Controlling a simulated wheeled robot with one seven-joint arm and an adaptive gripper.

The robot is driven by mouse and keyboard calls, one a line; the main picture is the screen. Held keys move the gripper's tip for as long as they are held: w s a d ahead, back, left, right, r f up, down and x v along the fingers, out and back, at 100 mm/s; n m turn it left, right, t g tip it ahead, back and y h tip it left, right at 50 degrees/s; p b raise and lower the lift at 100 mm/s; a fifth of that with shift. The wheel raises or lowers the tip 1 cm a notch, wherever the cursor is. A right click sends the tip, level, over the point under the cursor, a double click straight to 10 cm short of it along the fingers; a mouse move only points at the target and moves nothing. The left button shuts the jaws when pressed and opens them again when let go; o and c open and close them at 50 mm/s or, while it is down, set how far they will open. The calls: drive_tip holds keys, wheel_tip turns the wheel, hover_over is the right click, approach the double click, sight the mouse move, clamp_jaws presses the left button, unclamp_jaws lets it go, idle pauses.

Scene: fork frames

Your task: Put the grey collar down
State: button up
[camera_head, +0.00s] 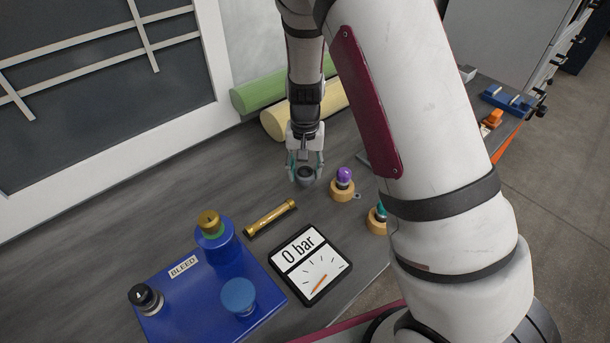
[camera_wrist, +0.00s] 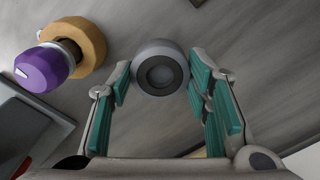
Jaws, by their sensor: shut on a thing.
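The grey collar (camera_wrist: 160,68) is a short ring with a dark round bore, held between the teal-padded fingers of my gripper (camera_wrist: 162,85) in the wrist view. In the head view the collar (camera_head: 306,174) shows dark grey at the tips of my gripper (camera_head: 305,168), over the grey bench. My gripper is shut on the collar. I cannot tell whether the collar touches the bench top (camera_head: 215,185).
A purple-topped part in a wooden ring (camera_head: 342,190) stands close by on the right, with a teal-topped one (camera_head: 378,218) beyond. A brass rod (camera_head: 270,218), a gauge tablet (camera_head: 311,264) and a blue bleed block (camera_head: 205,290) lie nearer. Rolls (camera_head: 275,90) lie behind.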

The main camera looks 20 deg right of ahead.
drive_tip(key=shift+f, duration=1.25)
drive_tip(key=shift+f, duration=0.15)
drive_tip(key=o, duration=1.4)
